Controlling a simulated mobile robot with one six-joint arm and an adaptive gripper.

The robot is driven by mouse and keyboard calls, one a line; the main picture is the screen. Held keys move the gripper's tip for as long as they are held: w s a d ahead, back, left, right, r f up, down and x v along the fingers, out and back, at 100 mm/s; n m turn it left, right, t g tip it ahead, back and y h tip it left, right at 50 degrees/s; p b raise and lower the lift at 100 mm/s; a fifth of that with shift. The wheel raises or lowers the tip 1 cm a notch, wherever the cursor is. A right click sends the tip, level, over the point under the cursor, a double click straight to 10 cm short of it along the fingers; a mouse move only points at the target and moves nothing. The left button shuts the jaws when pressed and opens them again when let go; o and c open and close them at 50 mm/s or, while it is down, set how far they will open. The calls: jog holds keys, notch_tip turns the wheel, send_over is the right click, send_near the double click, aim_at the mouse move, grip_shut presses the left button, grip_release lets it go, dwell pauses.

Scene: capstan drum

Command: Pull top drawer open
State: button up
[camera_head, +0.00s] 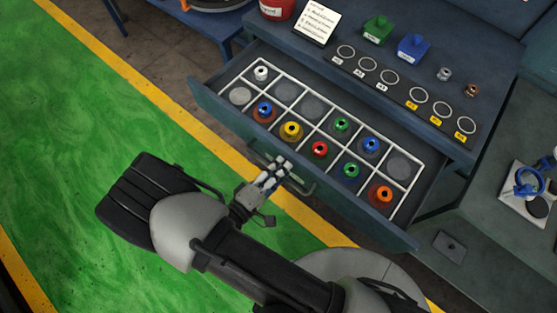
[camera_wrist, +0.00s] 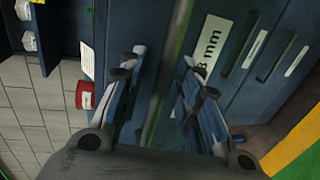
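The top drawer (camera_head: 213,98) is blue and stands pulled out from the cabinet in the head view, its white-lined tray in plain sight. Its bar handle (camera_head: 307,190) is on the front panel. My gripper (camera_head: 279,168) is at the middle of that handle, in front of the panel. In the wrist view the dark handle bar (camera_wrist: 167,75) runs between the two fingers of my gripper (camera_wrist: 162,75). The fingers stand apart, with a gap visible beside the bar, so the gripper looks open around it.
The drawer holds several coloured spools (camera_head: 291,131) in gridded compartments. The worktop above carries a sign card (camera_head: 317,22), a green block (camera_head: 377,30), a blue block (camera_head: 413,47) and a strip of rings (camera_head: 392,83). The green floor (camera_head: 110,110) in front is clear.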

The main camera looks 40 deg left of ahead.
jog(key=v, duration=1.2)
jog(key=shift+d, duration=0.1)
